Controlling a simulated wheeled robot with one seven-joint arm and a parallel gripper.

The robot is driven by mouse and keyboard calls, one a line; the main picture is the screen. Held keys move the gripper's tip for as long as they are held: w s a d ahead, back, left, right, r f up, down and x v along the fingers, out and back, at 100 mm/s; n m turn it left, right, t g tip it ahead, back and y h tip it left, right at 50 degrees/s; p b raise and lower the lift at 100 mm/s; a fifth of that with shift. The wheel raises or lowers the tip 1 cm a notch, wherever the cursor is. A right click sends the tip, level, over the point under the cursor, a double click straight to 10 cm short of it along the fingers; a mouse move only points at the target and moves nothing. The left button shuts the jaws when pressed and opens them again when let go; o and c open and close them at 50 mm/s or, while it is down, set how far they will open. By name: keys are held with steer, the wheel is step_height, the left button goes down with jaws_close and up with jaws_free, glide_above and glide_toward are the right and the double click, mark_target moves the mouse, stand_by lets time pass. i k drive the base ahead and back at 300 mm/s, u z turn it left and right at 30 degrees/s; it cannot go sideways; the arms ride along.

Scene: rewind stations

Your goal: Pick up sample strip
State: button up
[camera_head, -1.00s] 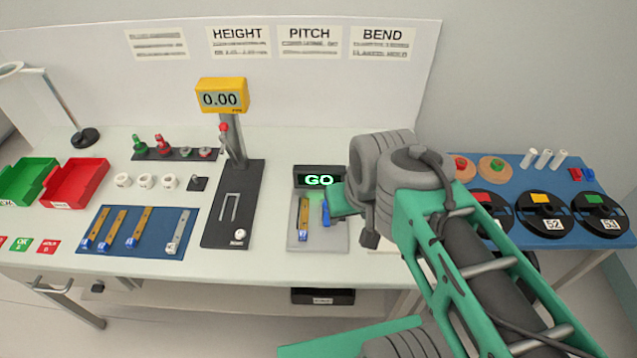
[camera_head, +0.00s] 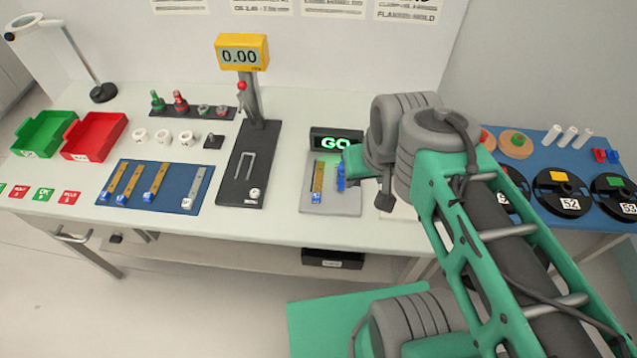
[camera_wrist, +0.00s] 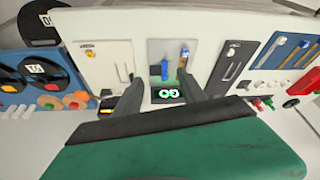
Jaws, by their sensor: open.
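One sample strip (camera_head: 318,182), tan with a blue end, lies on the grey plate (camera_head: 347,207) in front of the GO display (camera_head: 336,140). A blue part (camera_head: 341,178) stands on the plate to its right. More tan strips (camera_head: 130,184) with blue ends and one grey strip (camera_head: 195,188) lie on the blue mat (camera_head: 172,206). In the wrist view my gripper (camera_wrist: 162,76) is open and empty, facing the plate. The strip (camera_wrist: 184,60) shows near the right fingertip and the blue part (camera_wrist: 165,70) between the fingers.
A black gauge stand (camera_head: 239,190) with a yellow display (camera_head: 242,53) stands between mat and plate. Green (camera_head: 43,133) and red (camera_head: 95,137) bins are at the left. Black reels (camera_head: 562,192) sit on the blue table at the right. The bench front is mostly clear.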

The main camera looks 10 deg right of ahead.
mark_target(318, 180)
steer(key=z, duration=1.4)
steer(key=k, duration=1.65)
steer(key=u, duration=2)
steer(key=i, duration=1)
steer(key=z, duration=0.05)
